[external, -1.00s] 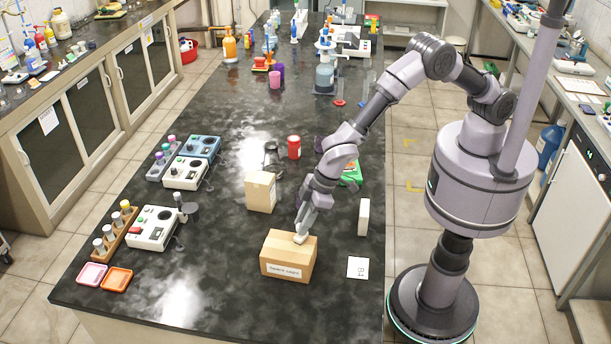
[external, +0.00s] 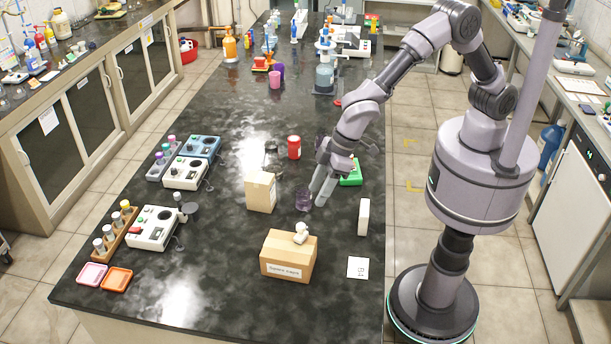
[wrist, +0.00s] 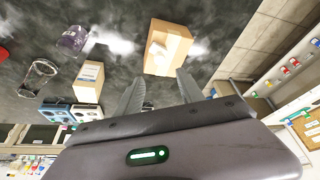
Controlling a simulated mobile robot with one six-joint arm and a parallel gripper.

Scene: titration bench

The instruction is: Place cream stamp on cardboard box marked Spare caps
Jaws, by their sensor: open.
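The cardboard box (external: 289,268) marked Spare caps stands near the front of the dark bench. The cream stamp (external: 301,233) rests on top of it, toward the back edge of the lid, and looks tilted or lying over. In the wrist view the box (wrist: 178,50) and the pale stamp (wrist: 158,52) show beyond my fingertips. My gripper (external: 318,195) is open and empty, above the bench behind the box and clear of the stamp. In the wrist view its fingers (wrist: 163,90) are spread with nothing between them.
A second carton (external: 260,192) stands behind and left of the box. A purple translucent cup (external: 303,198) is close to my gripper. A red can (external: 294,147), a green item (external: 351,176), a white block (external: 363,217) and a marked card (external: 358,267) are nearby.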

